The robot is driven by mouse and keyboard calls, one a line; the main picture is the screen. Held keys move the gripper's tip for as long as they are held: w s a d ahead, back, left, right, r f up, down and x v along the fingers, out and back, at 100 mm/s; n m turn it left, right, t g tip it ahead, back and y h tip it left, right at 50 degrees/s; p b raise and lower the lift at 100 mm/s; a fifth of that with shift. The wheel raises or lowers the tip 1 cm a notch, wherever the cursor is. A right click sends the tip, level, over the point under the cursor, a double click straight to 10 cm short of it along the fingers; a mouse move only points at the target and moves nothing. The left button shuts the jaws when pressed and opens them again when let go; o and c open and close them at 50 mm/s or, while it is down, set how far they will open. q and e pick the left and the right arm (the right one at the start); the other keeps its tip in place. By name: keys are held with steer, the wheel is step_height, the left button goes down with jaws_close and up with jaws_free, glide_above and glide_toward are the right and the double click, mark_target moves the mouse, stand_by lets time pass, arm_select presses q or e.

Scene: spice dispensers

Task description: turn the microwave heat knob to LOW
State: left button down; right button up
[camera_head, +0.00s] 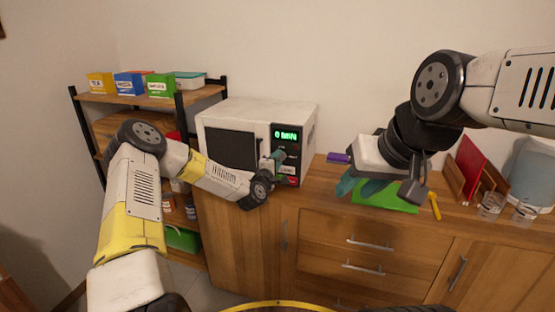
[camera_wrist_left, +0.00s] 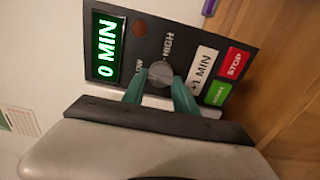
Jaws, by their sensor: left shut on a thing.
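The white microwave (camera_head: 226,112) stands on the wooden cabinet, with a dark door and a control panel on its right. The panel's display (camera_wrist_left: 105,46) reads 0 MIN in green. The grey heat knob (camera_wrist_left: 160,73) sits on the panel between the LOW and HIGH labels; its exact pointer direction is hard to tell. My left gripper (camera_wrist_left: 160,92) is shut on the knob, with one teal finger on each side of it; it also shows in the head view (camera_head: 278,157). My right gripper (camera_head: 370,188) hangs above the counter at the right, with its teal fingers apart.
Below the knob are the +1 MIN (camera_wrist_left: 202,67), red STOP (camera_wrist_left: 234,63) and green (camera_wrist_left: 217,93) buttons, close to my left fingers. A green board (camera_head: 385,197) lies under my right gripper. A purple item (camera_head: 338,158) lies on the counter. A shelf with boxes (camera_head: 131,84) stands left.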

arm_select(q)
steer(key=shift+f, duration=0.1)
steer(key=c, duration=1)
jaws_free()
steer(key=shift+o, duration=0.2)
steer(key=v, duration=0.7)
steer(key=shift+s+a, duration=0.15)
steer(key=shift+s, duration=0.2)
